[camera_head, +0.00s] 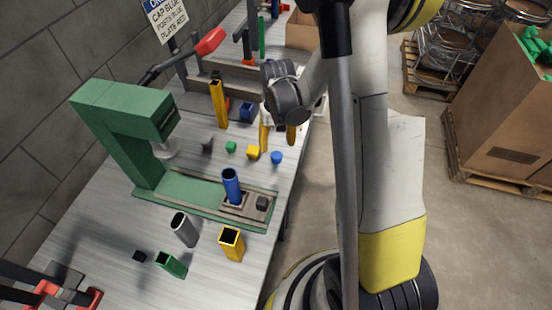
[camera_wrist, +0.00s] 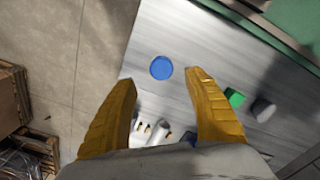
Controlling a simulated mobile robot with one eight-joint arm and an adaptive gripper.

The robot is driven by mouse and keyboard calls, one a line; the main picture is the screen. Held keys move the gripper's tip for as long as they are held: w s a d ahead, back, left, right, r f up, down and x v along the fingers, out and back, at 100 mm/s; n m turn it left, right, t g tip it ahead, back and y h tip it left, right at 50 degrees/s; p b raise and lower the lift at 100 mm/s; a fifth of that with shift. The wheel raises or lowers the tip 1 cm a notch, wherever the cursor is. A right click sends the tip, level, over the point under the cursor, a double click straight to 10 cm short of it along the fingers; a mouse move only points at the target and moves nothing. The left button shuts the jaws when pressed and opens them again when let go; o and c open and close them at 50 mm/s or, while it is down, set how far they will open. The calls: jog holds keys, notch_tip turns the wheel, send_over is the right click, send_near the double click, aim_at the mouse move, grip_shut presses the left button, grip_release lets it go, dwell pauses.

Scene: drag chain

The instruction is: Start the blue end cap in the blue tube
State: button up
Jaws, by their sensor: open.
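The blue end cap (camera_head: 277,157) is a small round piece lying on the grey table near its right edge. It also shows in the wrist view (camera_wrist: 161,68), just beyond and between the fingertips. My gripper (camera_head: 278,145) is open, its two yellow fingers spread and pointing down, with nothing held. In the wrist view my gripper (camera_wrist: 163,79) has clear space between its tips. The blue tube (camera_head: 231,186) stands upright in a fixture on the green press base, nearer the camera than the cap. The tube is not visible in the wrist view.
A green press (camera_head: 125,120) overhangs the left side of its base. Yellow (camera_head: 253,152), green (camera_head: 231,147) and grey (camera_head: 207,142) pieces lie near the blue cap. A tall yellow tube (camera_head: 219,103) stands behind. Grey (camera_head: 184,230), yellow (camera_head: 231,244) and green (camera_head: 171,265) tubes are in front.

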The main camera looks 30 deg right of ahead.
aim_at(276, 155)
notch_tip(276, 155, down, 6)
jog(key=b, duration=0.2)
jog(key=shift+a+r+b, duration=0.15)
jog(key=shift+r+b, duration=0.05)
jog(key=shift+b, duration=0.1)
jog(key=shift+r, duration=0.1)
jog(key=c, duration=1)
